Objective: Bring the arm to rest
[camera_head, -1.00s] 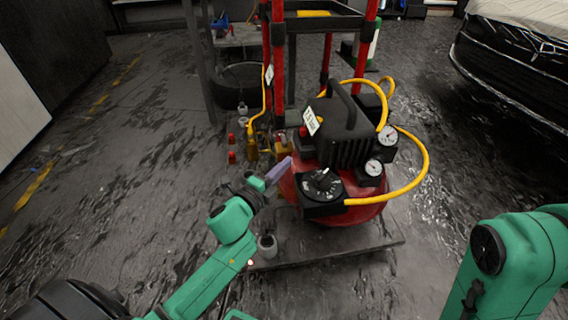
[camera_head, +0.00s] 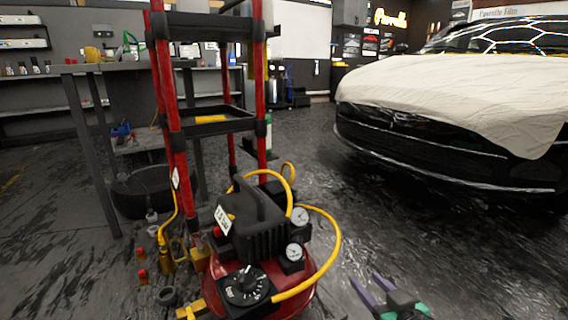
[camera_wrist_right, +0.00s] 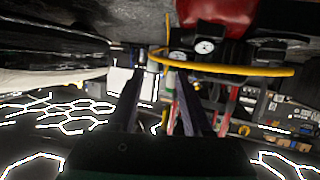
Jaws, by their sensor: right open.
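My right gripper (camera_head: 372,292) shows at the lower right of the head view, its two purple fingers spread, with nothing between them. In the right wrist view my right gripper (camera_wrist_right: 158,82) is also open, its dark fingers apart and empty. That view looks upside down. My right gripper is to the right of the compressor (camera_head: 255,225) and apart from it. The rest of my right arm is cut off by the lower edge. My left gripper is out of both current views.
The compressor has a red tank, gauges and a yellow hose (camera_head: 335,250) looping right. A red-posted cart (camera_head: 165,90) stands behind it. A workbench (camera_head: 75,68) is at left, and a car under a cream cover (camera_head: 450,95) at right. Floor (camera_head: 330,190) between cart and car is clear.

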